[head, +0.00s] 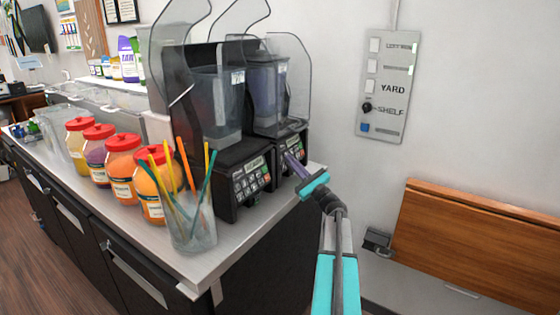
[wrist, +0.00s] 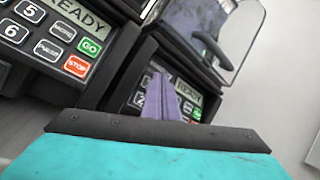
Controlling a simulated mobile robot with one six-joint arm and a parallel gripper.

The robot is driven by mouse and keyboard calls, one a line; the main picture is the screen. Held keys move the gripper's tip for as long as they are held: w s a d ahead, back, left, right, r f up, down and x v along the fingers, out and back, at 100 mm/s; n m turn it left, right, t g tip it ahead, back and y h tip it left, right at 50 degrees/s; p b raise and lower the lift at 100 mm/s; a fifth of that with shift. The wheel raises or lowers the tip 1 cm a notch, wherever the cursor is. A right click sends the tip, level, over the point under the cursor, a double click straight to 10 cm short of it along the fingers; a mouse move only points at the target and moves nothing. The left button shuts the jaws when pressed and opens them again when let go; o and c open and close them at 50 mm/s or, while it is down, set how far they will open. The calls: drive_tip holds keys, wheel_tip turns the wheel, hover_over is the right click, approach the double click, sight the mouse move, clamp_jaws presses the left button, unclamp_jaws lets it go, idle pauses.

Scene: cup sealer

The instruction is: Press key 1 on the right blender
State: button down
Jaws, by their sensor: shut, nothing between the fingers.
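The right blender (head: 268,95) stands at the counter's right end, with a clear jar and a raised clear cover. Its keypad (head: 290,155) faces front, and it also shows in the wrist view (wrist: 194,92) with a lit READY display. My gripper (head: 292,160) is shut and empty, its purple fingers pointing at this keypad. In the wrist view my gripper (wrist: 160,80) covers the left part of the keypad, with a key marked 2 partly visible beside it. Key 1 is not clearly visible. I cannot tell whether the fingertips touch the panel.
The left blender (head: 215,105) stands close beside, its keypad (wrist: 50,45) left of my fingers. A glass of coloured straws (head: 190,222) and several red-lidded jars (head: 125,165) line the counter (head: 235,240). A wall panel (head: 388,85) and wooden board (head: 480,240) are at right.

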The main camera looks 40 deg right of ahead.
drive_tip(key=shift+w+f, duration=0.1)
drive_tip(key=shift+w, duration=0.05)
idle(0.7)
drive_tip(key=shift+w+a+b, duration=0.1)
drive_tip(key=shift+w+b, duration=0.25)
drive_tip(key=shift+b, duration=0.1)
drive_tip(key=shift+w+a+f+b, duration=0.1)
drive_tip(key=shift+w+f+b, duration=0.1)
drive_tip(key=shift+w+b, duration=0.15)
idle(0.9)
drive_tip(key=shift+s, duration=0.1)
idle(0.3)
drive_tip(key=shift+s+r, duration=0.25)
drive_tip(key=shift+s, duration=0.35)
drive_tip(key=shift+s+d, duration=0.15)
drive_tip(key=shift+d, duration=0.05)
drive_tip(key=shift+s+d+r, duration=0.2)
drive_tip(key=shift+s+r, duration=0.05)
drive_tip(key=shift+s, duration=0.5)
drive_tip(key=shift+s+d+r, duration=0.15)
drive_tip(key=shift+s+r, duration=0.15)
drive_tip(key=shift+s, duration=0.4)
drive_tip(key=shift+s+d+r, duration=0.2)
drive_tip(key=shift+s+r, duration=0.05)
drive_tip(key=shift+s, duration=0.5)
drive_tip(key=shift+w, duration=0.1)
